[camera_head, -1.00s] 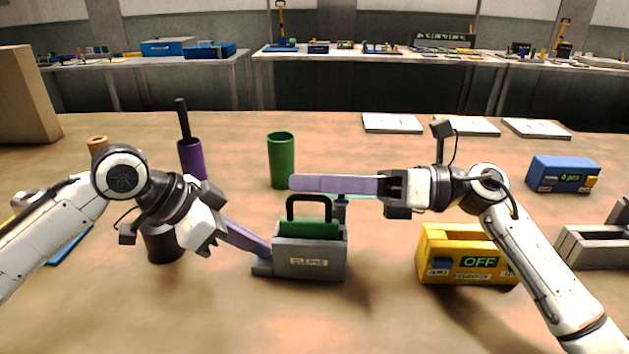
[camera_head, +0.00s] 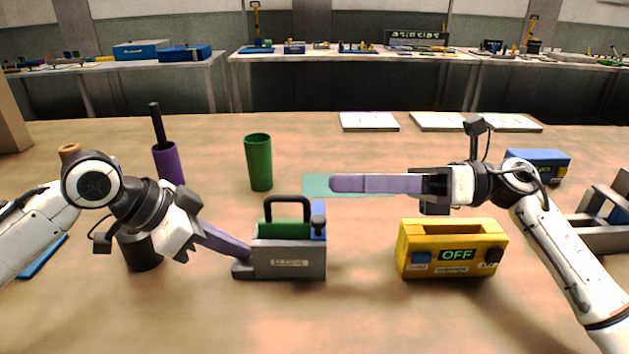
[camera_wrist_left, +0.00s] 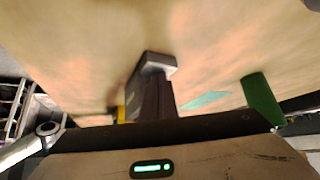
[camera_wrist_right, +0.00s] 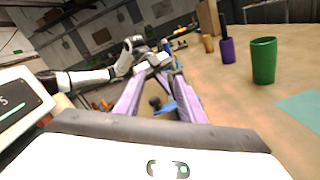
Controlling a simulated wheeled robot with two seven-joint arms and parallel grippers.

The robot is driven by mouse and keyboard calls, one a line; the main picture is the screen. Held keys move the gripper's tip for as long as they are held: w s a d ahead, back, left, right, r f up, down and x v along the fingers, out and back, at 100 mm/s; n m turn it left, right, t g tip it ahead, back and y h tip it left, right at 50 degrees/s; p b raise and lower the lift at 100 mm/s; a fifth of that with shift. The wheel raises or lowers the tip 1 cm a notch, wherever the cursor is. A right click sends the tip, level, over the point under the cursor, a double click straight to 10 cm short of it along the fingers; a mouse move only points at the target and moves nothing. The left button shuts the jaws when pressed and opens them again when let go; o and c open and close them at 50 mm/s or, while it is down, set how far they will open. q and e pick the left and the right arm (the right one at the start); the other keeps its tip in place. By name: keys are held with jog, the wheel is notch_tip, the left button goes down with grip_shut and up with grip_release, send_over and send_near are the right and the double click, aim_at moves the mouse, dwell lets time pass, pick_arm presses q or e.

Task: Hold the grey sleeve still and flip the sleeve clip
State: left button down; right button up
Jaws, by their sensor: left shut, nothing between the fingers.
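The grey sleeve (camera_head: 290,263), a labelled box, stands on the table with a green block and black handle (camera_head: 287,201) in its top. At its right end are a blue piece (camera_head: 318,208) and a dark knob (camera_head: 318,222), seemingly the clip; its exact position is unclear. My left gripper (camera_head: 247,254) is shut and empty, its lavender fingertips at the low foot on the sleeve's left end; contact is unclear. My right gripper (camera_head: 335,184) points left, above and right of the sleeve, clear of it. Its two fingers stand apart and empty in the right wrist view (camera_wrist_right: 155,75).
A yellow box reading OFF (camera_head: 453,250) stands to the right of the sleeve. A green cup (camera_head: 259,163) and a purple cup (camera_head: 169,164) stand behind. A dark cylinder (camera_head: 141,252) is under my left arm. A teal sheet (camera_head: 316,186) lies behind the sleeve.

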pick_arm(q)
jog(key=shift+s+a+f, duration=0.1)
jog(key=shift+s+f, duration=0.05)
jog(key=shift+f, duration=0.3)
pick_arm(e)
jog(key=d, duration=0.3)
jog(key=shift+s+d, duration=0.1)
jog(key=shift+d, duration=0.15)
